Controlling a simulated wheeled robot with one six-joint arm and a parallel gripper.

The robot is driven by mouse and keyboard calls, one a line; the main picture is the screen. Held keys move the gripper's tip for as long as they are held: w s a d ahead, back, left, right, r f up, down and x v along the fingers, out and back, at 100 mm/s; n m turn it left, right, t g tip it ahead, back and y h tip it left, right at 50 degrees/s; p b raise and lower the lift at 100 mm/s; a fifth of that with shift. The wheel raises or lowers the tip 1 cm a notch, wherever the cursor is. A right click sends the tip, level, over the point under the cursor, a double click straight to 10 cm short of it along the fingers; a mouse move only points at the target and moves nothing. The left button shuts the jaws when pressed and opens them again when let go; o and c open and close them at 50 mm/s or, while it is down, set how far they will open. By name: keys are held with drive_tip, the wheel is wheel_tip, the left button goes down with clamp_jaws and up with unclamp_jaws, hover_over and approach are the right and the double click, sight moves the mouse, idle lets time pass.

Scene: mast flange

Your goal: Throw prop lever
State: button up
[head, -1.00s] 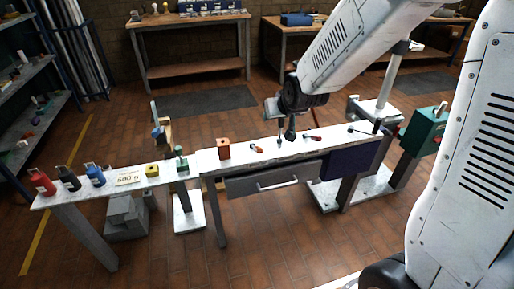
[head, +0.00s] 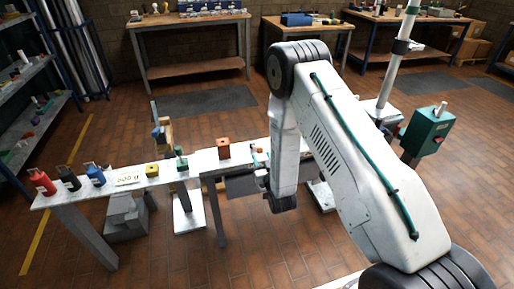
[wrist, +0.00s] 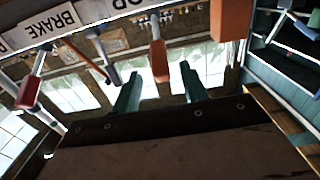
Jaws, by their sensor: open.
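In the wrist view my gripper (wrist: 160,80) is open, its two teal fingers apart. A lever with an orange handle (wrist: 158,62) appears between the fingertips; I cannot tell whether it is at their depth, and no contact shows. A white label (wrist: 124,5) ending in "OP" is cut off by the top edge near this lever. To the left is a "BRAKE" label (wrist: 62,30), with a red-handled lever (wrist: 28,92) below it. In the head view my arm hides most of the gripper and the levers.
An orange block (wrist: 230,20) is right of the fingers; an orange block (head: 223,149) also stands on the bench in the head view. A green box (head: 425,130) is at right.

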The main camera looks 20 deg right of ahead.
sight(257, 147)
drive_tip(key=w, duration=0.7)
drive_tip(key=shift+w, duration=0.35)
drive_tip(key=shift+c, duration=0.3)
clamp_jaws()
